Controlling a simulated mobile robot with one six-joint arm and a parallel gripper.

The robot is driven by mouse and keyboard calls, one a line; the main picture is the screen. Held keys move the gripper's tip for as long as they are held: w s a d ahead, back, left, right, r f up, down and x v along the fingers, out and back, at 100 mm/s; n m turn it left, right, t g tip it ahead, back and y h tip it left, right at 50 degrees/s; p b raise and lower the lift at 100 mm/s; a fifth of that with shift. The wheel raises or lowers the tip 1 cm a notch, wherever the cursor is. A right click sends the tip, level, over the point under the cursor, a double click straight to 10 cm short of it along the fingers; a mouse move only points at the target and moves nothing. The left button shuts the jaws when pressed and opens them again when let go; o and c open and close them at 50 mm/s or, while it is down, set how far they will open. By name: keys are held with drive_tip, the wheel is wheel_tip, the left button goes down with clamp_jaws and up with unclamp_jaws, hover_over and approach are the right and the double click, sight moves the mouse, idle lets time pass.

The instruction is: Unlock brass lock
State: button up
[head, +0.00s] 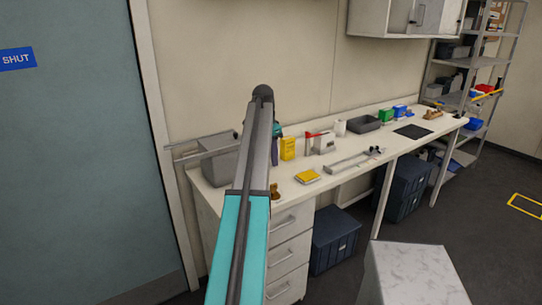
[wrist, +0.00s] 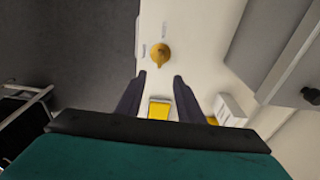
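A rounded brass-coloured thing (head: 276,191), which looks like the brass lock, sits near the front edge of the bench. It also shows in the wrist view (wrist: 160,54), with a knob-like top and small unreadable labels beside it. My gripper (wrist: 159,77) is open and empty, its two dark fingers apart. In the wrist view the brass lock lies just beyond the fingertips, centred between them and apart from them. In the head view my gripper (head: 275,152) is above the bench and partly hidden by my arm.
A grey box (head: 217,160) with a protruding bar is at the left.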

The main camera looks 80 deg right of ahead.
sight(273, 184)
drive_tip(key=shift+f, duration=0.2)
drive_tip(key=shift+s+d+f+p, duration=0.2)
drive_tip(key=shift+f+p, duration=0.4)
drive_tip(key=shift+f, duration=1.65)
drive_tip(key=shift+s+d+f+p, duration=0.2)
drive_tip(key=shift+f+p, duration=0.4)
drive_tip(key=shift+f, duration=1.6)
drive_tip(key=shift+s+d+f+p, duration=0.2)
drive_tip(key=shift+f+p, duration=0.4)
drive_tip(key=shift+f, duration=1.65)
drive_tip(key=shift+c, duration=0.3)
clamp_jaws()
